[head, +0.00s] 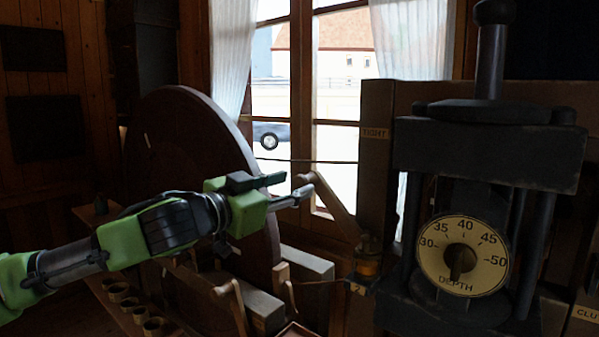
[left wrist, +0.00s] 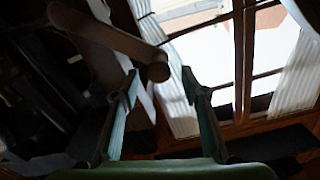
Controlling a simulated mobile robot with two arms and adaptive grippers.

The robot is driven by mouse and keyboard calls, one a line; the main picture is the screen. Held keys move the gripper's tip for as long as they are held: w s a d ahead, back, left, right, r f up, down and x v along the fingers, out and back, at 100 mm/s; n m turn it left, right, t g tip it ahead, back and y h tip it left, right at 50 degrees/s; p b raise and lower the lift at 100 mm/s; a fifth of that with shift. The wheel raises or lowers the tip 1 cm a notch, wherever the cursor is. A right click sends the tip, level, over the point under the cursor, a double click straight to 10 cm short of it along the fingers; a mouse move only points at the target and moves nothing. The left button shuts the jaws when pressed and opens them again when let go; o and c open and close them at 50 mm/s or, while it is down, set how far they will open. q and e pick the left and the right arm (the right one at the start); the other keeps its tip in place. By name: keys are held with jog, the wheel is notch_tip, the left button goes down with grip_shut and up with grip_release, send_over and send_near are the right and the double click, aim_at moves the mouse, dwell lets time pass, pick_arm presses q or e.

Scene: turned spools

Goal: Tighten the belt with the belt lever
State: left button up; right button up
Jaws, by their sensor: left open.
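The belt lever (head: 335,210) is a pale wooden arm with a rounded knob at its upper end. My left gripper (head: 297,184) is open at the knob. In the left wrist view the lever (left wrist: 110,38) comes in from the upper left, and its knob shows between the open fingertips (left wrist: 160,82). I cannot tell whether a finger touches it. The thin dark belt (head: 310,161) runs from the big wheel (head: 190,120) towards the post. My right gripper is not in view.
A dark press with a "DEPTH" dial (head: 462,256) stands close at the right. Several small cups (head: 130,303) stand on a shelf at lower left, below my arm. A curtained window (head: 335,60) is behind.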

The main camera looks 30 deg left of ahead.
aim_at(297, 184)
pick_arm(q)
jog(key=shift+w+d+r+p, duration=0.15)
jog(key=shift+w+p, duration=0.35)
jog(key=shift+w, duration=0.95)
jog(key=shift+w+d, duration=0.1)
jog(key=shift+w, duration=0.1)
jog(key=shift+f, duration=0.2)
grip_shut()
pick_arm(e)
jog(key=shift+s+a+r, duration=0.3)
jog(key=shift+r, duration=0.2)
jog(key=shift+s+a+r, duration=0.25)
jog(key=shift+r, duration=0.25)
